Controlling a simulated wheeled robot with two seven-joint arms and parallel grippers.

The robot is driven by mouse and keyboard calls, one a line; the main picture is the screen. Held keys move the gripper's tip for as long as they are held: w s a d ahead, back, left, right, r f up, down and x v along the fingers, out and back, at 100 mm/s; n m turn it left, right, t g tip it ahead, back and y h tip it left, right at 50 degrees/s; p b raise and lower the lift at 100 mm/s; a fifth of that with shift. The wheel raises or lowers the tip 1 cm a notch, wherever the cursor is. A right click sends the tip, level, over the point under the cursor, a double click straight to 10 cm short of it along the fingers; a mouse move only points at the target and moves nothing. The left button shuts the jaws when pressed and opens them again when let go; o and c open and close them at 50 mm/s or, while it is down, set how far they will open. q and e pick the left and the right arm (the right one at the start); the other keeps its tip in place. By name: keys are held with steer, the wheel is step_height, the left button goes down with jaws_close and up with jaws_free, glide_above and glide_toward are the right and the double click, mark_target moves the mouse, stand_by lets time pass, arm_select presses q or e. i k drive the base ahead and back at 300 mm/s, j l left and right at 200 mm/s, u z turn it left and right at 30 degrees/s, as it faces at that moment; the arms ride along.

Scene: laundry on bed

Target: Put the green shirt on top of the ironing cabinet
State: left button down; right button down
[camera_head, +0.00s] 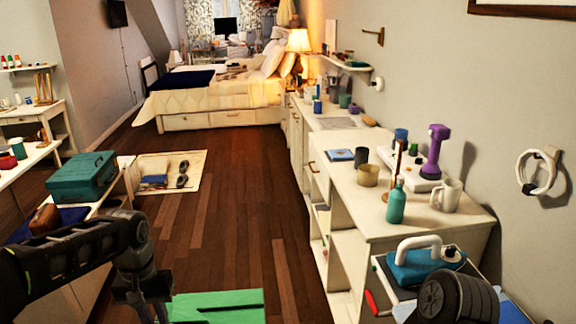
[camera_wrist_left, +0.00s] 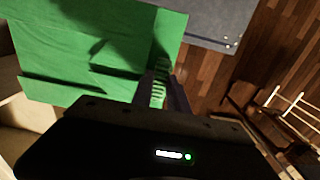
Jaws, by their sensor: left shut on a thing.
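The green shirt (camera_head: 218,306) is a flat, bright green piece at the bottom of the head view, above the wood floor. In the left wrist view the green shirt (camera_wrist_left: 60,45) fills the upper left, with a few dark creases or shadows across it. My left gripper (camera_wrist_left: 160,85) is shut on the shirt near its edge. In the head view my left arm comes in from the left, and the left gripper (camera_head: 152,305) is beside the shirt's left edge. I cannot tell which furniture is the ironing cabinet.
A long white cabinet (camera_head: 355,217) along the right wall carries a green bottle (camera_head: 396,204), a white mug (camera_head: 447,196) and a purple object (camera_head: 434,152). A teal box (camera_head: 82,177) is on the left.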

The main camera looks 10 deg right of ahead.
mark_target(354, 139)
steer(key=i+u, duration=0.2)
steer(key=i, duration=4.95)
steer(key=l+z, duration=0.15)
steer(key=z, duration=3.65)
